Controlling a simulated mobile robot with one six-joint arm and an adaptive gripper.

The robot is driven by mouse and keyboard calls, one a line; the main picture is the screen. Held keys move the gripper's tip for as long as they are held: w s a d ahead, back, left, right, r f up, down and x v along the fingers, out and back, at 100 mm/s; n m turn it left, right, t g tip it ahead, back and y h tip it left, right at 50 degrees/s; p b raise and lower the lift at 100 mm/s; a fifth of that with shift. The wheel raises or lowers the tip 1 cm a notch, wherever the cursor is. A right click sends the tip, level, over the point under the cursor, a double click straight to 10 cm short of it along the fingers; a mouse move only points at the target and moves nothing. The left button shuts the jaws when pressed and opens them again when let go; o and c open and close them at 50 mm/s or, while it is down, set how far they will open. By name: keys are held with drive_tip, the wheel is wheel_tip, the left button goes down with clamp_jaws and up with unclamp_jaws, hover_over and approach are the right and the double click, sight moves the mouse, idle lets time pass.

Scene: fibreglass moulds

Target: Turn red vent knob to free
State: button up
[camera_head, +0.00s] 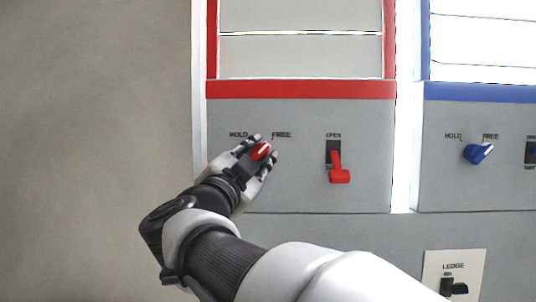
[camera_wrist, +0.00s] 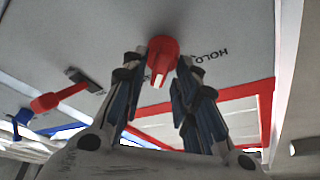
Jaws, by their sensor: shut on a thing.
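The red vent knob (camera_head: 261,151) is on the grey panel below the red-framed window, under the HOLD and FREE labels. Its white mark appears to slant up and right, toward the FREE side. My gripper (camera_head: 265,148) is shut on the knob, with one finger on each side. In the wrist view the red knob (camera_wrist: 161,52) sits between the fingertips (camera_wrist: 162,62).
A red lever (camera_head: 338,168) under an OPEN label is right of the knob. A blue knob (camera_head: 474,153) is on the neighbouring blue-topped panel. A LEDGE switch (camera_head: 453,287) is low at the right. Bare wall (camera_head: 95,110) fills the left.

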drive_tip(key=shift+s+r, duration=0.1)
drive_tip(key=shift+r, duration=0.1)
drive_tip(key=shift+c, duration=0.2)
drive_tip(key=shift+s+r, duration=0.1)
drive_tip(key=shift+s, duration=0.05)
clamp_jaws()
drive_tip(key=shift+o, duration=2.2)
unclamp_jaws()
drive_tip(key=shift+o, duration=1.6)
drive_tip(key=shift+w+d, duration=0.1)
drive_tip(key=shift+w, duration=0.2)
drive_tip(key=shift+f, duration=0.2)
drive_tip(key=v, duration=1.2)
drive_tip(key=shift+r, duration=0.1)
